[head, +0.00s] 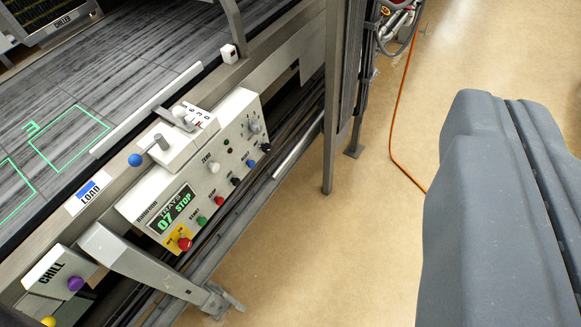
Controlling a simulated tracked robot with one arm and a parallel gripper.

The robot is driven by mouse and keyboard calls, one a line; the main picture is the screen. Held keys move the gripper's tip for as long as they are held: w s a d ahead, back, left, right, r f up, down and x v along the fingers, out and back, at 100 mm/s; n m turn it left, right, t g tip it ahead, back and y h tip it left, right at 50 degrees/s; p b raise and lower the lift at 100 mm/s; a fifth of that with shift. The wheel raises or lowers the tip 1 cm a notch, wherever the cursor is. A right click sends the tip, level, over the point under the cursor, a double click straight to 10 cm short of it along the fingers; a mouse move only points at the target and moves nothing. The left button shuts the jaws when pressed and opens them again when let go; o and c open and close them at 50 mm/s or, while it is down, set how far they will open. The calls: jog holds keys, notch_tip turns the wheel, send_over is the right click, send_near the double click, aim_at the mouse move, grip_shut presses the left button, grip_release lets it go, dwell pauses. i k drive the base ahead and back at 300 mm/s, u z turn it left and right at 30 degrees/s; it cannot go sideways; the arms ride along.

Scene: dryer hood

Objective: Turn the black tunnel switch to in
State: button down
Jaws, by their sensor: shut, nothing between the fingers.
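A white control box (152,207) is mounted on the side of the conveyor, left of centre. A row of small coloured knobs runs along its lower edge. Two of them are black: one black knob (235,181) beside a red one, and another black knob (265,147) at the upper right end, past a blue one. Their labels are too small to read, so I cannot tell which is the tunnel switch or how it is set.
A metal post (334,100) stands between the box and my gripper. An orange cable (393,125) runs over the tan floor (300,260). A blue-knobbed lever (147,152) sits above the box, and a CHILL box (55,272) is at lower left.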

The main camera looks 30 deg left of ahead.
aim_at(266, 148)
jog(key=u, duration=0.05)
jog(key=k, duration=1)
jog(key=u, duration=0.15)
jog(key=i, duration=0.4)
jog(key=z, duration=0.65)
jog(key=i, duration=2)
jog(key=u, duration=0.75)
